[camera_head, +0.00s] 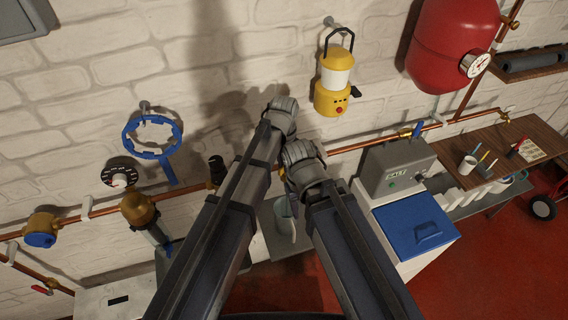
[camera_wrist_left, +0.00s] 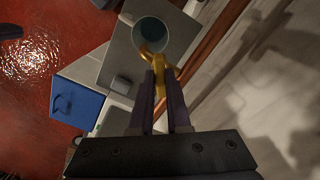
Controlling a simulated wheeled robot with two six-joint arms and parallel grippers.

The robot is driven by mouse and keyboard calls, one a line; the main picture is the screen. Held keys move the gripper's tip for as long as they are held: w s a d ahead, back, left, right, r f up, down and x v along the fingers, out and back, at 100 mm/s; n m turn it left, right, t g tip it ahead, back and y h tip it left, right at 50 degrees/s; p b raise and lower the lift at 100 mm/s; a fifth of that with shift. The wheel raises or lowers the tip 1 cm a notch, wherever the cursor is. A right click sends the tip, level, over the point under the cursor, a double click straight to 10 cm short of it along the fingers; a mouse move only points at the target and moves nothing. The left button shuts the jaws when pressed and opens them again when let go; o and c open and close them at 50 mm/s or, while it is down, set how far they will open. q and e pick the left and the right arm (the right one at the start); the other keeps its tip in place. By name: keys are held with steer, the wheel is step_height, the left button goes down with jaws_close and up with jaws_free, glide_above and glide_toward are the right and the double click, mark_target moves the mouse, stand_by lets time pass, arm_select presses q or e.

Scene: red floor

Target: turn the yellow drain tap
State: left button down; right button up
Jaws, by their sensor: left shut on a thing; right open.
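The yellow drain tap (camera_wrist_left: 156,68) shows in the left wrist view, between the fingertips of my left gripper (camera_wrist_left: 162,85). The gripper is shut on it. A grey bucket (camera_wrist_left: 153,36) with a dark inside stands just beyond the tap. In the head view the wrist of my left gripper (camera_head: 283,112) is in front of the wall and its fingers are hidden. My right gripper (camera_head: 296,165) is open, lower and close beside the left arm. The arms hide most of the tap there; the bucket (camera_head: 285,222) shows between them.
A copper pipe (camera_head: 343,148) runs along the white brick wall. A blue valve wheel (camera_head: 151,135) and yellow lantern (camera_head: 335,80) hang above it. A grey box (camera_head: 395,165) and blue-lidded unit (camera_head: 416,223) stand at right, near a wooden bench (camera_head: 520,137). Red floor (camera_head: 480,260) is open in front.

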arm_select(q)
steer(key=shift+n, duration=0.5)
steer(key=c, duration=0.9)
jaws_free()
steer(key=shift+r, duration=0.1)
step_height(320, 180, up, 8)
steer(key=p, duration=0.8)
steer(key=shift+f, duration=0.2)
